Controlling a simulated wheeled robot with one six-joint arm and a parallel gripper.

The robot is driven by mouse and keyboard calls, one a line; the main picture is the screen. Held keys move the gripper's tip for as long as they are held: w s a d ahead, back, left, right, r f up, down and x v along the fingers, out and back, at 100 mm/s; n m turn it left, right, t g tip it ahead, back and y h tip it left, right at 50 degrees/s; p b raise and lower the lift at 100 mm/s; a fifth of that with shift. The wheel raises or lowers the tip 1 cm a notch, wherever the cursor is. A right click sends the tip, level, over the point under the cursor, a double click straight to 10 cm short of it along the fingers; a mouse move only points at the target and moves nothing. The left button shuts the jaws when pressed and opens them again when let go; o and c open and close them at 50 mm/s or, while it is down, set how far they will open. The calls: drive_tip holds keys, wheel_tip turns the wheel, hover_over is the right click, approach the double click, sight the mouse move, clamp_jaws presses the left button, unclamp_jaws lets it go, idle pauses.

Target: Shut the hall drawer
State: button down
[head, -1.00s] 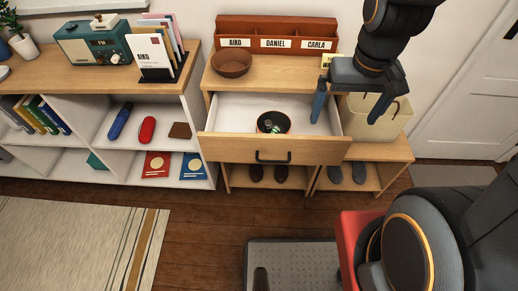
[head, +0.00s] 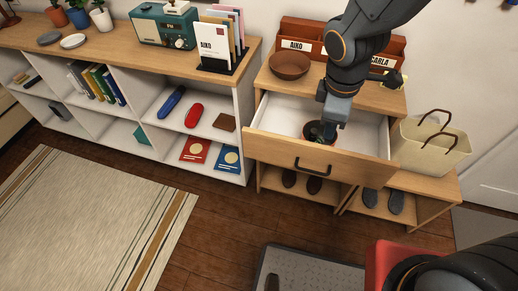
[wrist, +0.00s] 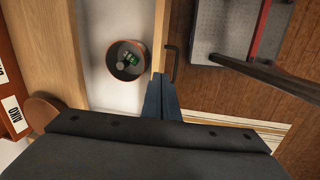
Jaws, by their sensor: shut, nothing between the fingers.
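The hall drawer (head: 275,144) is pulled out of the wooden cabinet, with a white interior and a black handle (head: 312,168) on its front. A dark round bowl with a copper rim (head: 314,129) sits inside; the wrist view shows small green and grey items in it (wrist: 127,60). My gripper (head: 328,143) points down near the bowl, by the drawer front. In the wrist view its blue fingers (wrist: 160,80) are together and empty, close to the top edge of the drawer front (wrist: 160,35), beside the handle (wrist: 171,64). I cannot tell whether they touch it.
A brown bowl (head: 289,65) and a red-brown letter organiser (head: 300,33) stand on the cabinet top. A cream basket (head: 430,147) stands on the lower bench at right. A white shelf unit (head: 244,120) adjoins at left. Wooden floor (head: 215,215) is clear in front.

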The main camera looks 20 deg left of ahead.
drive_tip(key=s+a+f+n, duration=0.1)
drive_tip(key=a+f+n, duration=0.1)
drive_tip(key=a+n, duration=0.4)
drive_tip(key=s+a+f+n, duration=0.2)
drive_tip(key=a+n, duration=0.3)
drive_tip(key=a, duration=0.1)
drive_tip(key=n+t+b, duration=0.1)
drive_tip(key=n+b, duration=0.2)
drive_tip(key=n, duration=0.5)
approach(256, 149)
wheel_tip(256, 149, down, 6)
drive_tip(key=s+d, duration=0.1)
drive_tip(key=s, duration=0.1)
drive_tip(key=shift+w+d+f+y, duration=0.1)
drive_tip(key=shift+w+f+y, duration=0.05)
drive_tip(key=shift+w, duration=0.35)
drive_tip(key=shift+w+f+y, duration=0.15)
drive_tip(key=shift+w, duration=0.35)
drive_tip(key=shift+p, duration=0.3)
